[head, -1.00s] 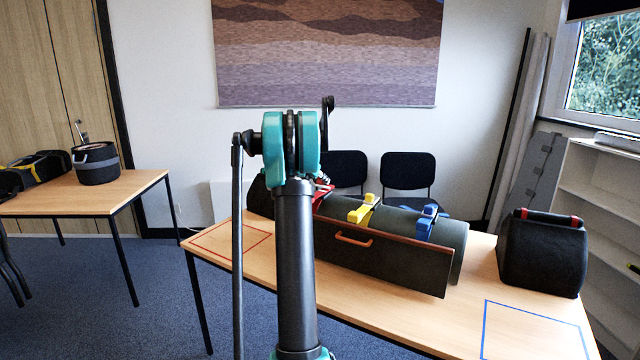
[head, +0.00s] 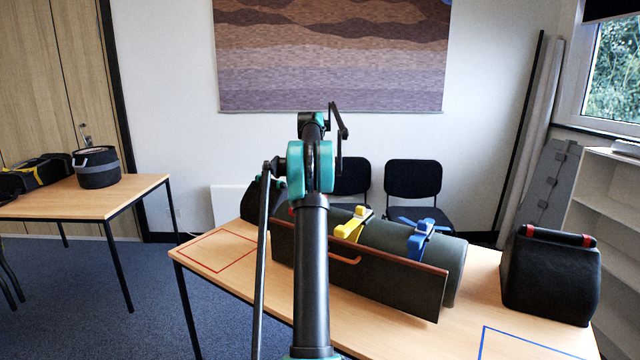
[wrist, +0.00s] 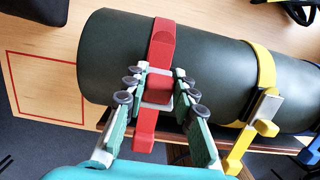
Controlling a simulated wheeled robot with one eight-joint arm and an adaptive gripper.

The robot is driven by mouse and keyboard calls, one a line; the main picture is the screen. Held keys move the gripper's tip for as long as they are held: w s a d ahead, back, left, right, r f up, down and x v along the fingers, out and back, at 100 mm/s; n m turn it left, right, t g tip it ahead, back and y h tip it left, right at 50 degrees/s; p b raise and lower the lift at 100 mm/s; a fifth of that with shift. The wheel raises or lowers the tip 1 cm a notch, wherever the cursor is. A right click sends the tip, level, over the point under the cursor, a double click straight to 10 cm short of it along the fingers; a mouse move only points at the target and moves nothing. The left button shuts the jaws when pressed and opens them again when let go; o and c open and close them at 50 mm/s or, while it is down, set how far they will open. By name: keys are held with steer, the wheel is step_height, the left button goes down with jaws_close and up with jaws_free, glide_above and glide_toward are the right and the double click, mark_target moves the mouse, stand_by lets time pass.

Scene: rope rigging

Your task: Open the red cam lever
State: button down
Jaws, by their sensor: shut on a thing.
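The red cam lever (wrist: 158,84) sits on a red strap (wrist: 163,42) around the dark green roll, in a pale buckle frame. A red piece (wrist: 146,128) hangs below it. My gripper (wrist: 157,90) is shut on the red lever, with its dark-padded fingers on both sides of it in the wrist view. In the head view my arm hides the gripper and nearly all of the red strap; only a speck of red shows beside the arm. The dark green roll (head: 385,233) lies on the table.
A yellow cam strap (head: 352,225) and a blue one (head: 421,238) are on the same roll, right of the red one. A black bag (head: 551,275) sits at the table's right.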

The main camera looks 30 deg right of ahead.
steer(key=shift+w+d+y, duration=0.1)
steer(key=shift+d+y, duration=0.1)
steer(key=shift+y, duration=0.2)
steer(key=c, duration=1.2)
jaws_free()
steer(key=shift+s+a+r, duration=0.1)
steer(key=shift+a+r, duration=0.1)
steer(key=shift+r, duration=1.65)
steer(key=shift+s+a+r, duration=0.1)
steer(key=shift+a+r, duration=0.05)
steer(key=shift+r, duration=1.7)
